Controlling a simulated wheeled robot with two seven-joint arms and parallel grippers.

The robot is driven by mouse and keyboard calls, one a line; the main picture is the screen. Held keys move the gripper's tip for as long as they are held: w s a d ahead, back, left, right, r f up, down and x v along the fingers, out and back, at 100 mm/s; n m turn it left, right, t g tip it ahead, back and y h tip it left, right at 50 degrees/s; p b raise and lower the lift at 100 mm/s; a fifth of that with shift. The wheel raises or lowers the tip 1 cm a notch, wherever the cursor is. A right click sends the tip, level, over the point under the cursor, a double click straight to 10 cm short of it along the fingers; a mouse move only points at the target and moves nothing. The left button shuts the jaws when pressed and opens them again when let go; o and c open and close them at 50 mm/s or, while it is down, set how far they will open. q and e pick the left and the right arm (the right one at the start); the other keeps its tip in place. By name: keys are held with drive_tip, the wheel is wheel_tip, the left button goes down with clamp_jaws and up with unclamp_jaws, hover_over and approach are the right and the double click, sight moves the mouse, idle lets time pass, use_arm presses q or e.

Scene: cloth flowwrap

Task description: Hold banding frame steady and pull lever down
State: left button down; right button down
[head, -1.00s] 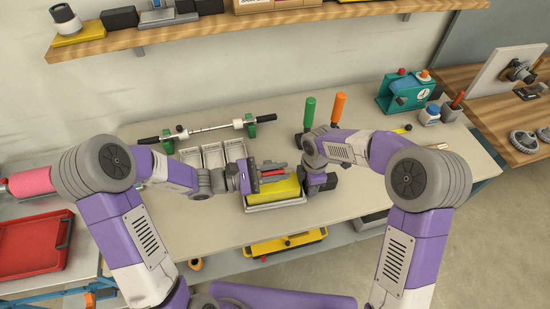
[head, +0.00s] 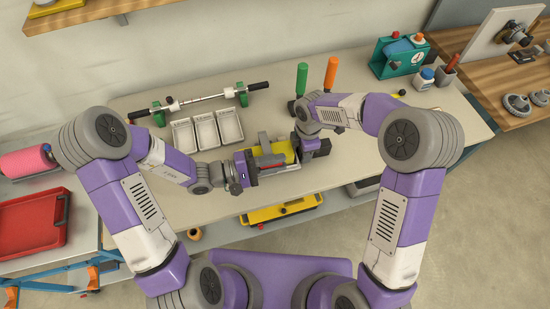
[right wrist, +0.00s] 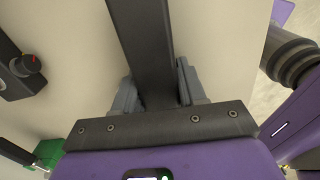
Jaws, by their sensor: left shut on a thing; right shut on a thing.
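The banding frame, with a yellow body (head: 285,147) and a grey upright, stands at the table's front edge in the head view. A bar with a red part (head: 269,160), apparently its lever, lies low across its front. My left gripper (head: 252,168) is at the left end of this bar and shut on it; its fingertips are largely hidden. My right gripper (head: 316,148) is at the frame's right side. In the right wrist view its fingers (right wrist: 157,88) are shut on a long dark bar (right wrist: 143,45), apparently part of the frame.
Several pale trays (head: 205,130) stand left behind the frame. A rod on green stands (head: 200,98) lies further back. A green handle (head: 301,78) and an orange handle (head: 331,72) stand upright behind my right gripper. A yellow case (head: 281,210) sits below the table's front edge.

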use_arm(q)
drive_tip(key=shift+w, duration=0.1)
idle(0.3)
drive_tip(key=c, duration=1.1)
unclamp_jaws()
drive_tip(key=v, duration=1.2)
